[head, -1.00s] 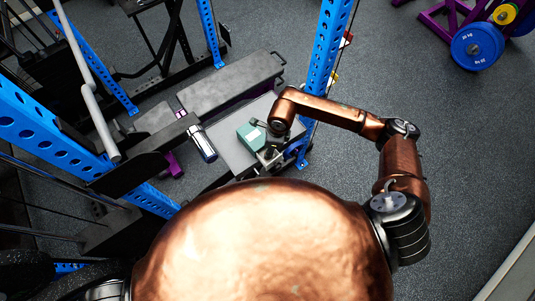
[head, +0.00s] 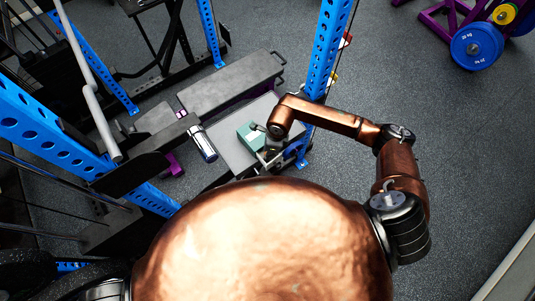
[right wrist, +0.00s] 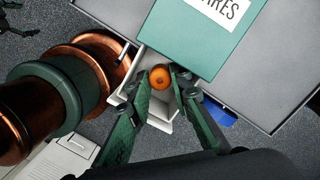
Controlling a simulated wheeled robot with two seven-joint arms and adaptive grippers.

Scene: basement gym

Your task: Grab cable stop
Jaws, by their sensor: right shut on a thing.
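The cable stop appears to be a small orange ball (right wrist: 160,78) with a dark spot in its middle, in the right wrist view. My right gripper (right wrist: 161,72) has its green fingers on either side of the ball and is shut on it. The ball is above or inside a narrow white open-topped tray (right wrist: 158,112), beside a teal box (right wrist: 190,35) with a partly cut-off white label. In the head view my right gripper (head: 268,158) is small, just in front of the teal box (head: 250,135); the ball cannot be made out there. My left gripper is out of view.
The teal box stands on a grey flat surface (head: 228,152). A blue rack upright (head: 327,45) rises close to my right forearm. A padded bench (head: 232,83) lies beyond, and a rack arm with a silver end (head: 202,144) is at left. Open floor lies at right.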

